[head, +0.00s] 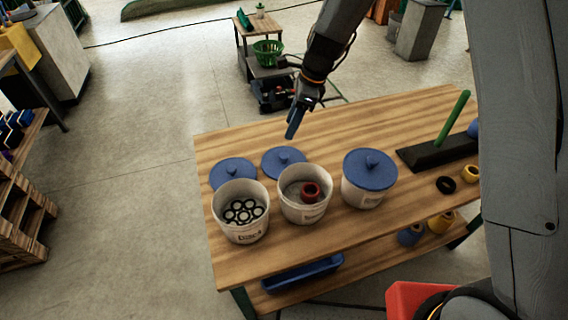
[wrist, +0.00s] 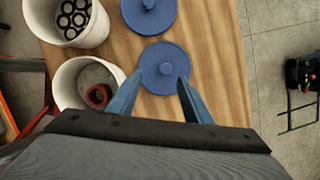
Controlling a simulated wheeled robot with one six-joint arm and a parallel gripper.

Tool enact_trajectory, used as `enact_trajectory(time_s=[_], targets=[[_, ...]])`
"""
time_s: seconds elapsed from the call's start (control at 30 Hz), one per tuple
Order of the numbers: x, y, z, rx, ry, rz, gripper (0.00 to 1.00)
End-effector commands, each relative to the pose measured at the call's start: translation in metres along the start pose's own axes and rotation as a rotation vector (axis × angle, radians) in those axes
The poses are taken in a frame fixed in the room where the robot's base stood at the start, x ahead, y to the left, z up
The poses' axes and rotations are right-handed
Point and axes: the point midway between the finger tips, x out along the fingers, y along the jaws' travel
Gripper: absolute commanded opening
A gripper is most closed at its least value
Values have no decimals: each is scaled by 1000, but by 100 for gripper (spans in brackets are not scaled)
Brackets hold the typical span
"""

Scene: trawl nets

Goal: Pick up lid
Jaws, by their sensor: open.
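Two round blue lids with a central knob lie flat on the wooden table, the left lid (head: 233,173) and the middle lid (head: 284,160). A third blue lid (head: 371,169) sits on the right white tub. My gripper (head: 296,122) is above the table's far edge, near the middle lid, apart from it and holding nothing. In the wrist view my gripper (wrist: 157,97) has its blue fingers spread, with the middle lid (wrist: 165,66) showing between and beyond the tips. The left lid (wrist: 149,12) is at the top of that view, partly cut off.
An open white tub (head: 240,228) holds several black rings. Another open tub (head: 303,212) holds a red ring (head: 310,192). A black stand with a green peg (head: 453,118) is at the right. The table (head: 230,142) is bare behind the lids. A small cart (head: 273,92) stands beyond it.

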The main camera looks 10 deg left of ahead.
Motion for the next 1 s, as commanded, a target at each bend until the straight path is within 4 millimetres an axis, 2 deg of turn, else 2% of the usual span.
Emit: enact_trajectory(time_s=[0.43, 0.77, 1.0], targets=[[58, -17, -19, 0, 0, 0, 45], [78, -21, -24, 0, 0, 1, 45], [99, -20, -24, 0, 0, 1, 45]])
